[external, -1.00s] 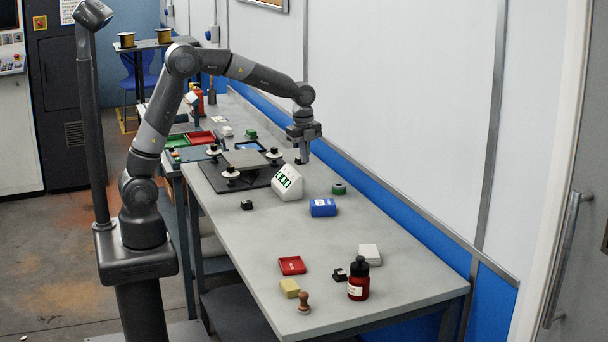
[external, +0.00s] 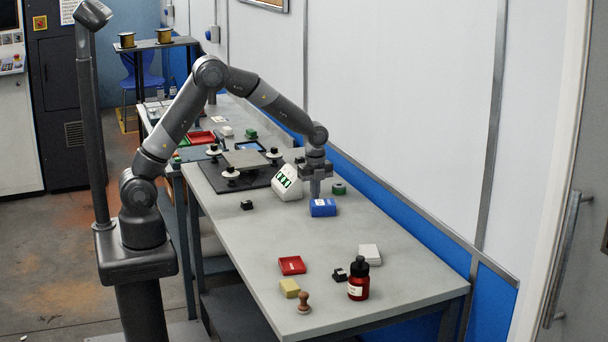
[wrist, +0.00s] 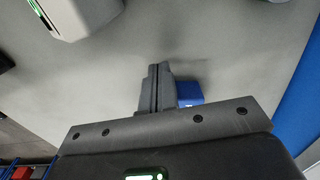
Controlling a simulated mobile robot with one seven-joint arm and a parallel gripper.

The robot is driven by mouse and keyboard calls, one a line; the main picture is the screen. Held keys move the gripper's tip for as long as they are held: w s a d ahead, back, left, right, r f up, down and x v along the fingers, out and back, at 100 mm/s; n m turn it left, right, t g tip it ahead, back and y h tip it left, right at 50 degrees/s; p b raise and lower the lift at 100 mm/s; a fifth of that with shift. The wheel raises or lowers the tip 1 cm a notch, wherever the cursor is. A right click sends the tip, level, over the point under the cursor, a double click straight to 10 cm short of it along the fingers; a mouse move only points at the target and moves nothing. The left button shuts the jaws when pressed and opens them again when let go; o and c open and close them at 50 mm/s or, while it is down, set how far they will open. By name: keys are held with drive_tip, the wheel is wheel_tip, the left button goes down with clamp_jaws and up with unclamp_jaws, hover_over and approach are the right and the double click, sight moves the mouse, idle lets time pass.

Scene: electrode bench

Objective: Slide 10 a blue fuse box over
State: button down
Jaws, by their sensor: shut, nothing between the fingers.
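The blue fuse box (external: 323,208) lies on the grey bench top, right of the white display unit. My gripper (external: 315,194) is shut and empty, pointing down just behind the box in the external view. In the wrist view the closed fingers (wrist: 156,88) are beside the blue box (wrist: 189,94), which shows to their right and is partly hidden by the gripper body. I cannot tell whether the fingers touch the box.
The white display unit (external: 287,184) with green markings stands close to my gripper on the left. A green roll (external: 339,188) lies behind the box.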

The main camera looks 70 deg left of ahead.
drive_tip(key=shift+d, duration=0.9)
drive_tip(key=d, duration=2)
drive_tip(key=shift+d, duration=0.25)
drive_tip(key=shift+a, duration=0.1)
